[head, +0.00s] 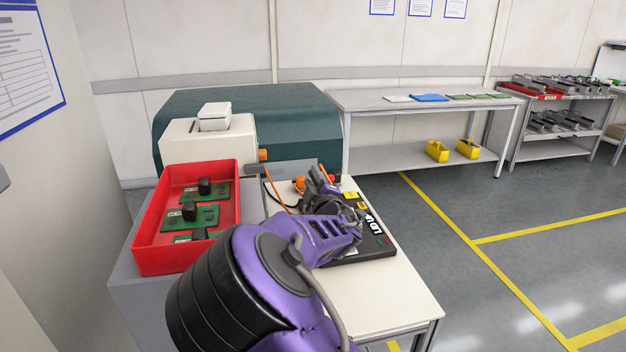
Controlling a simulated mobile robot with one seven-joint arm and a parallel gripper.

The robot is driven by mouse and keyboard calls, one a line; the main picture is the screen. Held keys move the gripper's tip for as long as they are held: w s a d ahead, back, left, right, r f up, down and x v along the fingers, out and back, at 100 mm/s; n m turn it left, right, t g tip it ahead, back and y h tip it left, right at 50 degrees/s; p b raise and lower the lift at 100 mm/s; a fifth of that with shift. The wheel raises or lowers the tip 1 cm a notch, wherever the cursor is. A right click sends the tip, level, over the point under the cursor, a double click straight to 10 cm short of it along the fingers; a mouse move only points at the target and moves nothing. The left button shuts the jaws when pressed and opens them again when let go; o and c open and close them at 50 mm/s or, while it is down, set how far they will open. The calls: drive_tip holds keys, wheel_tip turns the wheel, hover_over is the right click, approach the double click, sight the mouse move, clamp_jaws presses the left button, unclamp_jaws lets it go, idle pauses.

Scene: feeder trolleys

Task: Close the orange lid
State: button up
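A black box (378,243) with a label that seems to read "LID UP" and yellow stickers sits on the white table. My purple arm reaches over the table from the front. My gripper (319,182) is at the box's far left part, close to the orange strip. I cannot tell whether it touches the strip or whether its fingers are open.
A red tray (146,247) with several green circuit boards stands left on a grey surface. A dark green machine (290,120) with a cream front part (180,142) is behind. A long bench (368,104) stands at the back wall. The white table's front right part is clear.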

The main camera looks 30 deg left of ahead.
clamp_jaws()
drive_tip(key=shift+f, duration=0.1)
idle(1.1)
